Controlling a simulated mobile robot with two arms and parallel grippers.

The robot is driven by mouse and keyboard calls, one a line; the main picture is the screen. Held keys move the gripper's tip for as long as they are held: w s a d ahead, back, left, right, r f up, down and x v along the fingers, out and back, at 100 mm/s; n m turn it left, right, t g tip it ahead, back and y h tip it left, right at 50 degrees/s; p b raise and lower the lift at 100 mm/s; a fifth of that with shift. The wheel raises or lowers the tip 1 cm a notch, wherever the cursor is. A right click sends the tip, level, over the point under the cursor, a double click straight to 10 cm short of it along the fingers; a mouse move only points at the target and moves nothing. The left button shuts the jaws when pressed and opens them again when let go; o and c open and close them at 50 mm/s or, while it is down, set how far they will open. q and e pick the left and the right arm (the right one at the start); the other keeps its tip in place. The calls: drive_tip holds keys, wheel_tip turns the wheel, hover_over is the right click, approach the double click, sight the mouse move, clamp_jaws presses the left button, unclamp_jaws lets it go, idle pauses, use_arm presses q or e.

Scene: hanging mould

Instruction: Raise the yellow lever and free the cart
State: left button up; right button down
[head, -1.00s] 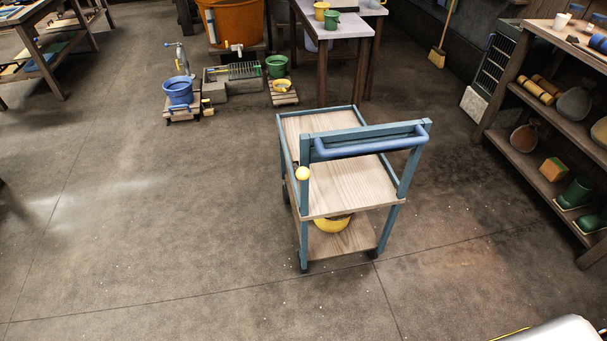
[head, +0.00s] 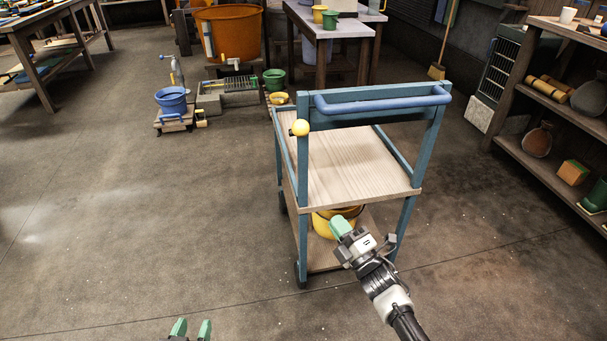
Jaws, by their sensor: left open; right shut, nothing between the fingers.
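The cart (head: 345,172) stands ahead of me with a wooden top, blue-green posts and a blue push handle (head: 382,100). The yellow lever (head: 300,127) shows as a round yellow knob on the left post, just below the handle's level. My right gripper (head: 338,226) is shut and empty. In the picture it overlaps the cart's lower part, in front of a yellow bowl (head: 322,224) on the lower shelf. My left gripper (head: 191,328) is open and empty at the bottom edge, left of the cart and apart from it. The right gripper hides part of the bowl and shelf.
A wooden shelf unit (head: 545,165) stands at the right with pots and boots. Behind the cart are a table (head: 345,28), an orange tub (head: 230,35) and a blue bucket (head: 172,100). The floor left of the cart is clear.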

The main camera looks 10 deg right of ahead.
sight(296, 131)
use_arm(q)
wheel_tip(296, 131, up, 12)
drive_tip(key=s+t+h+b, duration=0.1)
drive_tip(key=s+t+b, duration=0.1)
drive_tip(key=t+b, duration=0.2)
drive_tip(key=shift+s+r+t+b, duration=0.2)
drive_tip(key=shift+s+t+b, duration=0.1)
drive_tip(key=shift+b, duration=0.7)
use_arm(e)
wheel_tip(296, 131, up, 11)
drive_tip(key=s+a+n+g+y, duration=0.2)
drive_tip(key=n+g+y, duration=0.1)
drive_tip(key=n+y, duration=0.9)
drive_tip(key=n, duration=0.2)
drive_tip(key=shift+a+n, duration=0.3)
drive_tip(key=shift+n, duration=0.1)
use_arm(q)
drive_tip(key=shift+a, duration=0.1)
drive_tip(key=shift+s+r+t+h+b, duration=0.1)
drive_tip(key=shift+r+t+h+b, duration=0.25)
drive_tip(key=shift+r+t+h, duration=0.4)
use_arm(e)
drive_tip(key=w+d+r+x, duration=0.1)
drive_tip(key=d+x, duration=0.1)
drive_tip(key=x, duration=1.1)
drive_tip(key=shift+d, duration=0.25)
use_arm(q)
drive_tip(key=shift+d+r, duration=0.2)
use_arm(e)
drive_tip(key=shift+r, duration=0.1)
